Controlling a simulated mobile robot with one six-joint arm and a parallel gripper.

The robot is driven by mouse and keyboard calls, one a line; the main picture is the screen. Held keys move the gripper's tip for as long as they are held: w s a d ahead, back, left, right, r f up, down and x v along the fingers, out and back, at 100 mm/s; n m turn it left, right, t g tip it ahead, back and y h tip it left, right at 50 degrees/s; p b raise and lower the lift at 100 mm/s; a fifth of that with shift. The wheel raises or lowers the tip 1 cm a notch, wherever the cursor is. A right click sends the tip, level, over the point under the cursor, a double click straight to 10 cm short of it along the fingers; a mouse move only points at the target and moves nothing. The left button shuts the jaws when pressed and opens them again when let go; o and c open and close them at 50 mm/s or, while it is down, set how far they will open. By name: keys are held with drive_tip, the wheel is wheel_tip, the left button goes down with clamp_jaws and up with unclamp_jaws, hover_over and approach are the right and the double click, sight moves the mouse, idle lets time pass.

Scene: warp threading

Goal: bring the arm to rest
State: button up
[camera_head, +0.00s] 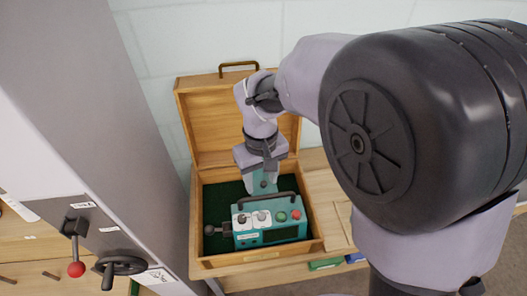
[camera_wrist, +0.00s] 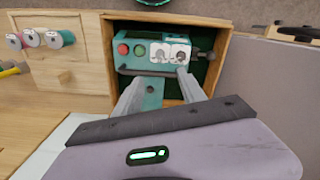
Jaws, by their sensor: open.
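My gripper (camera_head: 262,168) hangs above a teal control box (camera_head: 275,234) inside an open wooden chest (camera_head: 208,92). In the wrist view its two fingers (camera_wrist: 159,78) are spread apart. The teal box also shows there (camera_wrist: 130,62), just beyond the fingertips, with a dark handle bar, red and green buttons and two white dial plates. The fingers do not grip the handle. I cannot tell the exact gap between the fingertips and the box. In the head view my arm hides much of the right side.
At left stands a grey cabinet (camera_head: 165,60) with a red-knobbed lever (camera_head: 76,268) and a black handwheel (camera_head: 118,266). The chest's raised lid has a handle (camera_head: 238,66). The wrist view shows thread spools (camera_wrist: 30,38) on a wooden unit (camera_wrist: 75,70).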

drive_tip(key=s+d+r+m+t+y+b, duration=0.1)
drive_tip(key=s+d+r+m+t+b, duration=0.1)
drive_tip(key=s+d, duration=0.5)
drive_tip(key=s+d+r+m+t+y+b, duration=0.1)
drive_tip(key=s+d+r+m+t+b, duration=0.1)
drive_tip(key=s+d+m+b, duration=0.5)
drive_tip(key=shift+s+m+t, duration=0.25)
drive_tip(key=shift+m+t, duration=0.55)
drive_tip(key=shift+t, duration=0.1)
